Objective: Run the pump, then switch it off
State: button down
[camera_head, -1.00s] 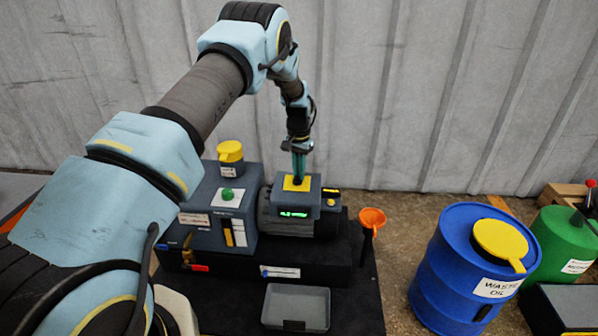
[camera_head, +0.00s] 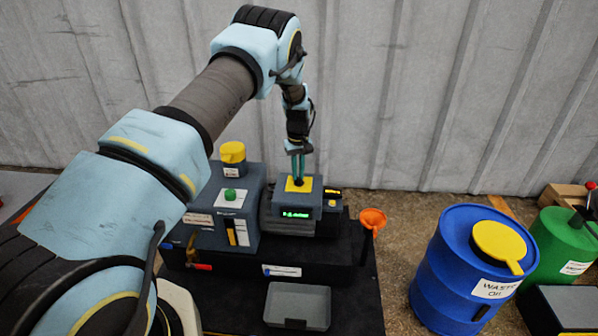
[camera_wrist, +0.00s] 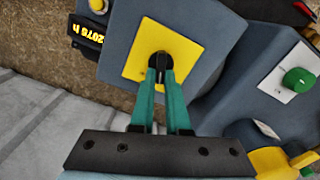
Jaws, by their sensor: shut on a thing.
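The pump is a dark grey-blue unit (camera_head: 237,205) on a black base. On its right part a box carries a yellow plate (camera_head: 293,188) on top and a lit green display (camera_head: 296,215) on its front. My gripper (camera_head: 297,178) points down at this plate. In the wrist view, my gripper's green fingers (camera_wrist: 161,80) are shut on a small black switch knob (camera_wrist: 160,62) in the middle of the yellow plate (camera_wrist: 135,65). The fingers partly hide the knob. A small counter (camera_wrist: 88,36) beside the box shows yellow digits.
A green button (camera_head: 230,195) and a yellow cap (camera_head: 232,152) sit on the pump's left part. A grey tray (camera_head: 297,322) lies in front, an orange funnel (camera_head: 373,218) at the right. A blue waste oil drum (camera_head: 438,270) and green container (camera_head: 562,240) stand farther right.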

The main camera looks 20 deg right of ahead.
jog(key=shift+a+n, duration=0.1)
jog(key=shift+n, duration=0.7)
jog(key=c, duration=0.9)
grip_release()
notch_tip(320, 180, up, 11)
jog(key=shift+p, duration=0.4)
jog(key=shift+f, duration=0.1)
